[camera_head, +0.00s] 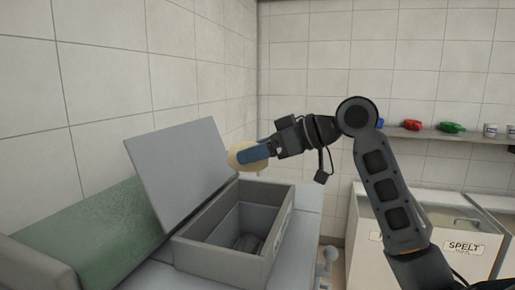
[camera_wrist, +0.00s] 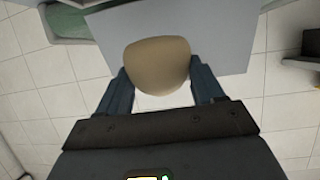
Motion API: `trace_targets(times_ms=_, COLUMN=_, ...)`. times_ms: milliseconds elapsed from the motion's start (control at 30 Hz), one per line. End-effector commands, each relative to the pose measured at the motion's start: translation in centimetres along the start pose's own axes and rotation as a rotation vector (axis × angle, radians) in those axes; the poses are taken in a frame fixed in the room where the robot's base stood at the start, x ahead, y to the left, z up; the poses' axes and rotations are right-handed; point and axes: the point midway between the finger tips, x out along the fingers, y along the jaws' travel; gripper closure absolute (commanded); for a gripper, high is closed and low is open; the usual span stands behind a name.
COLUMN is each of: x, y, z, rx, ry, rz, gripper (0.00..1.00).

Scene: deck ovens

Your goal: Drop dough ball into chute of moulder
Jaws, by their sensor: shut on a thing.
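A pale tan dough ball (camera_head: 234,156) is held between the blue fingers of my gripper (camera_head: 258,151) in the head view. In the wrist view the dough ball (camera_wrist: 157,64) sits between the two fingertips of my gripper (camera_wrist: 160,75). The moulder's grey chute (camera_head: 226,258) is an open-topped box with a dark inside, and a raised flat lid (camera_head: 182,168) leans back at its left. The gripper and ball are above the chute's far end, apart from it, close to the lid's right edge. The lid (camera_wrist: 225,45) also shows behind the ball in the wrist view.
A green belt surface (camera_head: 95,235) slopes at the left. A bin labelled SPELT (camera_head: 462,247) stands at the right. A wall shelf (camera_head: 410,132) holds red and green scoops and cups.

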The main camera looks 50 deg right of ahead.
Motion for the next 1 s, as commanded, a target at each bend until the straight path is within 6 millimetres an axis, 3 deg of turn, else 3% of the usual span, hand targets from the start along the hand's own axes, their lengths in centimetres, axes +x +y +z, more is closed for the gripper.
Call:
trace_targets(times_ms=100, x=0.0, y=0.0, z=-0.1, rx=0.0, ry=0.001, rz=0.0, gripper=0.68)
trace_targets(times_ms=133, x=0.0, y=0.0, z=-0.1, rx=0.0, ry=0.001, rz=0.0, gripper=0.31)
trace_targets(times_ms=400, x=0.0, y=0.0, z=-0.1, rx=0.0, ry=0.001, rz=0.0, gripper=0.05)
trace_targets(times_ms=767, x=-0.6, y=0.1, z=0.0, rx=0.0, ry=0.001, rz=0.002, gripper=0.03)
trace_targets(times_ms=1000, x=-4.3, y=0.1, z=0.1, rx=-0.001, ry=0.002, rz=0.004, gripper=0.03)
